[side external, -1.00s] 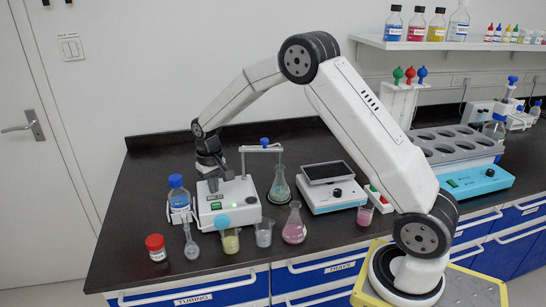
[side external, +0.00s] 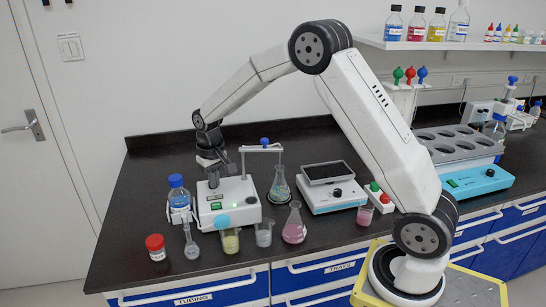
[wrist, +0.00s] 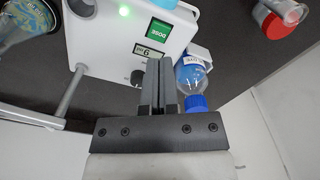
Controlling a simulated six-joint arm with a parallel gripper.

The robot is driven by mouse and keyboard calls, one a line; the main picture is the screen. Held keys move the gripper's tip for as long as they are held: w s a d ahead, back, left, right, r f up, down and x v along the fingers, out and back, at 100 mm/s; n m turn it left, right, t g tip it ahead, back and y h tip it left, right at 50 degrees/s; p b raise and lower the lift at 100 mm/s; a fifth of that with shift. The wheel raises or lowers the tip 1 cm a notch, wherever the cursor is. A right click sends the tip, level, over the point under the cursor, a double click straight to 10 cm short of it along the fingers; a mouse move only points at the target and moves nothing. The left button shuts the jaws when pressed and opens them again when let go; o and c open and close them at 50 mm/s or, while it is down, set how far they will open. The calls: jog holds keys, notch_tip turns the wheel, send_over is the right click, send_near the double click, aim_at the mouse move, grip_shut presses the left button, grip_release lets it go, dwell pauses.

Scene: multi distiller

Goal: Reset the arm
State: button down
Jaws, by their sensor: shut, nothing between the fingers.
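My gripper (side external: 212,181) is at the end of my arm, just above the white instrument box (side external: 228,204) with the green light, at the left of the bench. In the wrist view its fingers (wrist: 159,68) are together with nothing between them. Whether the fingertips touch the box cannot be told.
A blue-capped bottle (side external: 179,199) stands at the box's left, and a red-capped jar (side external: 156,247) nearer the front. Glassware, including a pink flask (side external: 294,224), stands right of the box. A flat-topped instrument (side external: 330,187) is further right. The back left bench is clear.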

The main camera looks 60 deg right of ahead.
jog(key=s+a+n+t, duration=0.1)
jog(key=s+a, duration=0.2)
jog(key=s, duration=0.7)
jog(key=s+a+n+t, duration=0.1)
jog(key=s+a, duration=0.2)
jog(key=s, duration=0.8)
jog(key=shift+s+a+r+n, duration=0.2)
jog(key=shift+s+r+n, duration=0.1)
jog(key=shift+n, duration=0.1)
